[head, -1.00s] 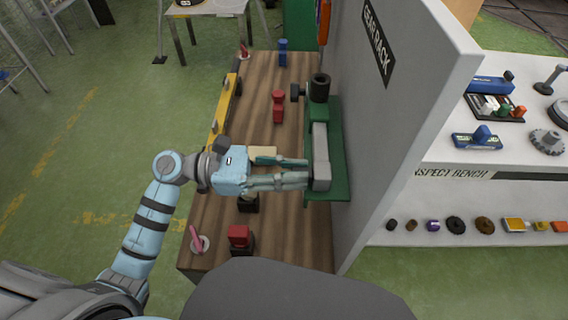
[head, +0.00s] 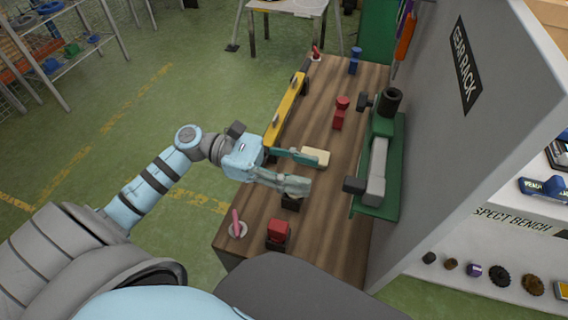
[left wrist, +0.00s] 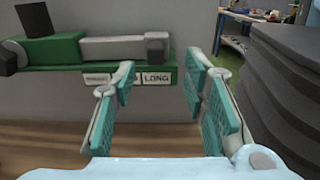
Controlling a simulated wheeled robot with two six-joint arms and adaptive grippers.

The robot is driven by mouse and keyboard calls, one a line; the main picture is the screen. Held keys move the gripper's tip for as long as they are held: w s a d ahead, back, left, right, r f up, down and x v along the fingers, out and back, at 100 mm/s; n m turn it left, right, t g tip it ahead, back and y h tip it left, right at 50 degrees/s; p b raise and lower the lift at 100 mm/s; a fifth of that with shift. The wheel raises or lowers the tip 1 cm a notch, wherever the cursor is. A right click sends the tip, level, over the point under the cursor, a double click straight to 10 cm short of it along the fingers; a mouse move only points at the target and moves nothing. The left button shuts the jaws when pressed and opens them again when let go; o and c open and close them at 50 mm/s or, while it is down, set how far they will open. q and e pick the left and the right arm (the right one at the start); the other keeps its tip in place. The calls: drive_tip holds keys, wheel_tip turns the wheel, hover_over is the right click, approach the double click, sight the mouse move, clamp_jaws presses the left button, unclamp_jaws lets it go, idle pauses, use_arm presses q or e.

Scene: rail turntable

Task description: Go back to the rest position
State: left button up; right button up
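My left gripper (head: 303,172) is open and empty above the wooden bench (head: 320,240) in the head view. Its teal finger pads are spread apart in the left wrist view (left wrist: 160,95), with nothing between them. A green fixture (head: 394,165) carrying a grey bar with dark ends stands against the grey panel, to the right of the gripper and apart from it. The fixture also shows in the left wrist view (left wrist: 55,55), beyond the fingers. My right gripper is in neither view.
The grey GEAR RACK panel (head: 480,110) borders the bench on the right. Green floor (head: 130,130) is clear to the left.

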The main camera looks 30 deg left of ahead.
use_arm(q)
drive_tip(key=v, duration=0.3)
drive_tip(key=shift+a, duration=0.35)
